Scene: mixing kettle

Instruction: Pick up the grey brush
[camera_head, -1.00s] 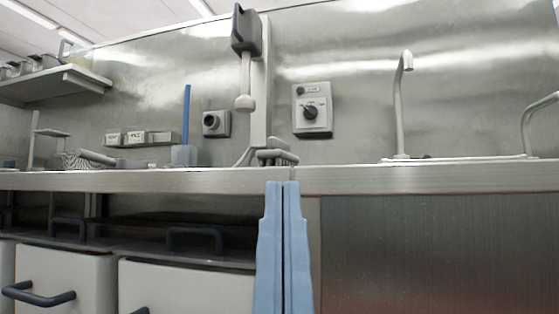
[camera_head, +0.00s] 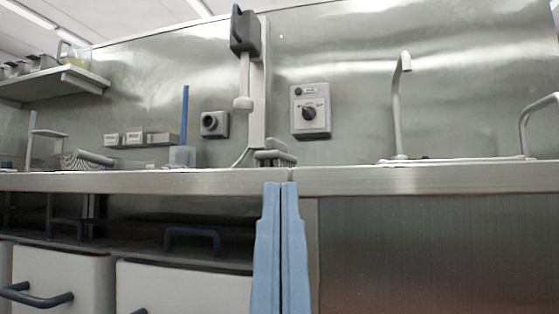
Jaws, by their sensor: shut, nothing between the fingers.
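A grey brush-like thing (camera_head: 275,153) lies on the steel counter (camera_head: 160,181) near its front edge, at the middle of the view. Its lower part looks bristled. A second grey brush-like thing (camera_head: 96,158) with ribbed bristles lies on the counter farther left. My gripper (camera_head: 280,185) points up with two blue fingers close together and nothing between them. Its tips show just below the central brush, in front of the counter edge, and appear apart from it. The depth between them is hard to tell.
A mixer-like device (camera_head: 245,32) rises behind the central brush. A blue-handled tool in a holder (camera_head: 183,155) stands to its left. A control box (camera_head: 311,111) is on the back wall. Taps (camera_head: 399,105) stand right. Drawers (camera_head: 65,280) lie below the counter.

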